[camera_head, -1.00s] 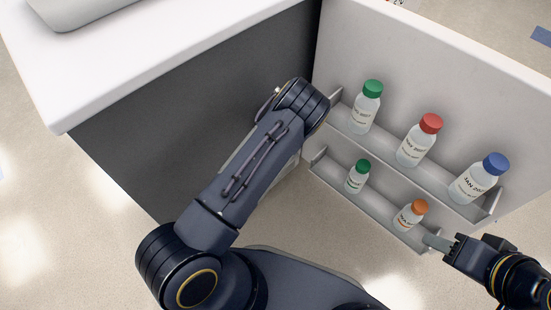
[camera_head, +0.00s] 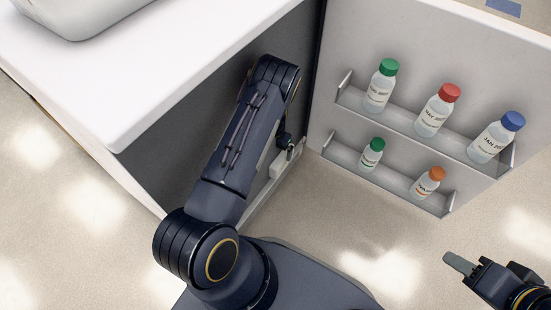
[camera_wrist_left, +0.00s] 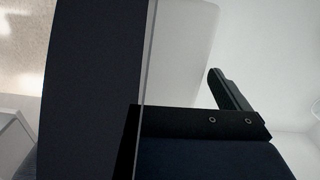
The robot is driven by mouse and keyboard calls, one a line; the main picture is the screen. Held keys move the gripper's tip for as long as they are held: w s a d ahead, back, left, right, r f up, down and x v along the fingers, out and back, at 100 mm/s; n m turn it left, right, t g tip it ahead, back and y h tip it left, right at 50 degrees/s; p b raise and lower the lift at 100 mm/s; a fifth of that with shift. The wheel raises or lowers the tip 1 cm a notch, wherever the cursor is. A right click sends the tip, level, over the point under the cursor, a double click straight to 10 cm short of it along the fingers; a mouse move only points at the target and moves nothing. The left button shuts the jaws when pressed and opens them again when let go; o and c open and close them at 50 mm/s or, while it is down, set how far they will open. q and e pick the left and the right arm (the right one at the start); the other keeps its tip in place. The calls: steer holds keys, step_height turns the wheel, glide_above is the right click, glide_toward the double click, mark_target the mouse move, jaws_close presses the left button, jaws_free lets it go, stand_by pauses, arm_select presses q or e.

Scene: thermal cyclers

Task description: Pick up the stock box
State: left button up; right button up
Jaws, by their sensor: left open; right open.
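I cannot make out the stock box for certain. A small whitish block (camera_head: 279,164) shows low in the open cabinet, just below my left gripper (camera_head: 287,143). My left arm reaches into the cabinet and hides most of that gripper and the space behind it. In the left wrist view one dark finger (camera_wrist_left: 230,90) stands in front of a pale, blurred, box-like shape (camera_wrist_left: 188,45); I cannot tell whether they touch. My left gripper is open with nothing seen held. My right gripper (camera_head: 461,264) is open and empty over the floor at lower right.
The open cabinet door (camera_head: 410,40) carries two racks. The upper rack (camera_head: 400,120) holds three bottles and the lower rack (camera_head: 400,184) holds two. The floor between door and my base is clear.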

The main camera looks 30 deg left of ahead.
mark_target(275, 151)
arm_select(q)
step_height(275, 151, down, 4)
steer(key=shift+f+b, duration=0.1)
steer(key=shift+b, duration=0.65)
steer(key=c, duration=0.8)
steer(key=shift+r, duration=0.3)
